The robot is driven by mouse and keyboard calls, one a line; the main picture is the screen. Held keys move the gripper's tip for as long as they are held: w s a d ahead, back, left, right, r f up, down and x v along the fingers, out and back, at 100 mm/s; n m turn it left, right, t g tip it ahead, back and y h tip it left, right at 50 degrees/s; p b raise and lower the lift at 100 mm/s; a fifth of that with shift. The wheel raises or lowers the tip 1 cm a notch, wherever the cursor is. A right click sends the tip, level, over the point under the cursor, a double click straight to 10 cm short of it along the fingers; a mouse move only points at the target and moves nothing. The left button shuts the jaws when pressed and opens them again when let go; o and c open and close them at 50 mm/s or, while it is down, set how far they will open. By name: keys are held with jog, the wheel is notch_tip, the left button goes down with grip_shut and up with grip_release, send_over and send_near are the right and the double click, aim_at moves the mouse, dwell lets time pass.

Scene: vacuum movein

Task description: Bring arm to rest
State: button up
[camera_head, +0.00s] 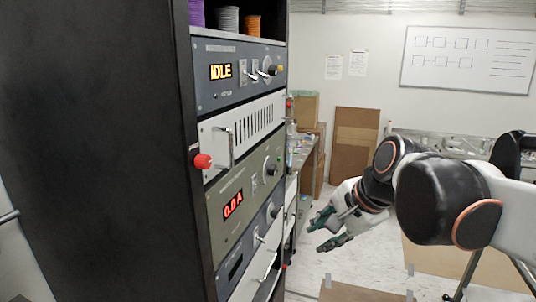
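My gripper (328,229) is in the middle right of the head view, at the end of my arm, which reaches in from the right edge. Its green-tipped fingers point left and down and stand apart, with nothing visible between them. It hangs in free air to the right of the rack of instruments (238,130), and I see no contact with it.
The tall black rack fills the left half. A workbench (307,160) and brown boards (352,150) stand behind.

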jog(key=s+d+f+n+h+b, duration=0.1)
jog(key=s+d+f+n+b, duration=0.1)
jog(key=s+f+n+b, duration=0.2)
jog(key=s+d+f+n+t+h+b, duration=0.1)
jog(key=s+d+f+n+b, duration=0.2)
jog(key=f, duration=0.8)
jog(key=s+d+f+n+h+b, duration=0.1)
jog(key=s+d+f+n+b, duration=0.1)
jog(key=s+f+n+b, duration=0.3)
notch_tip(320, 180, down, 3)
jog(key=shift+s+d+t+h, duration=0.25)
jog(key=shift+s+t+h, duration=0.05)
jog(key=shift+s, duration=0.75)
dwell(0.4)
